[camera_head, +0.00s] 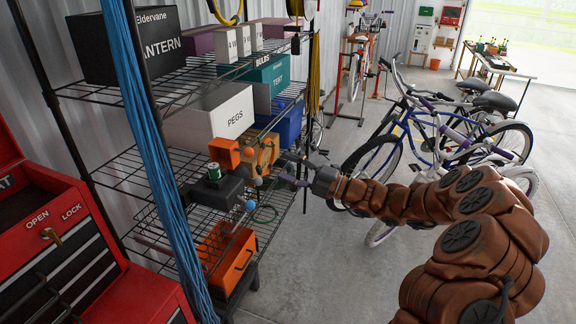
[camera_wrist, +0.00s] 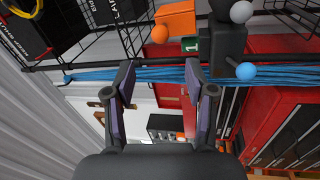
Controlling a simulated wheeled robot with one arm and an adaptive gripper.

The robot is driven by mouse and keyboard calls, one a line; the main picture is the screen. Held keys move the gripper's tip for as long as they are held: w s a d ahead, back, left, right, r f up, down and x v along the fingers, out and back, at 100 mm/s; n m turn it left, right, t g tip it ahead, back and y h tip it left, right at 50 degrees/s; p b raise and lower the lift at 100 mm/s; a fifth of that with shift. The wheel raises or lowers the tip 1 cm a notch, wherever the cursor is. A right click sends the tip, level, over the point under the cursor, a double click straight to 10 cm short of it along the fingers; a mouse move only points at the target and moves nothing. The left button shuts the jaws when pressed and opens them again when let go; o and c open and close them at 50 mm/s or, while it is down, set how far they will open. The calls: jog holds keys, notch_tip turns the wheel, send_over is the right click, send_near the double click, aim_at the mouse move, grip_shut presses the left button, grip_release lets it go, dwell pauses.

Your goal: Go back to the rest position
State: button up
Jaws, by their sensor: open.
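My brown segmented arm reaches from the lower right to the wire shelf rack. The blue cable bundle (camera_wrist: 150,74) passes behind the fingertips in that view.
A red tool chest (camera_head: 130,297) stands at left, bicycles (camera_head: 440,135) at right. Some floor (camera_head: 330,270) is clear.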

jog(key=s+a+r+n+g+h, duration=0.1)
jog(key=s+a+n+g, duration=0.25)
jog(key=s+n, duration=0.3)
jog(key=s+a+r+n+g+h, duration=0.1)
jog(key=s+a+n+g, duration=0.25)
jog(key=s+n, duration=0.3)
jog(key=s+a+r+n+g, duration=0.25)
jog(key=s+a+n, duration=0.2)
jog(key=s, duration=0.25)
jog(key=s+d+f+n+g+h, duration=0.1)
jog(key=s+f+n+g+h, duration=0.25)
jog(key=s+n, duration=0.4)
jog(key=s+d+f+n+t+h+b, duration=0.1)
jog(key=s+d+f+n+h, duration=0.3)
jog(key=d, duration=0.7)
jog(key=s+d+f+n+t+h+b, duration=0.1)
jog(key=s+d+f+n+h, duration=0.3)
jog(key=s+d+n+h, duration=0.5)
jog(key=s+d+n, duration=0.2)
jog(key=s+n, duration=0.2)
jog(key=s, duration=0.1)
jog(key=shift+s+d+n+t, duration=0.2)
jog(key=shift+d+n+t, duration=0.05)
jog(key=shift+n+t, duration=0.05)
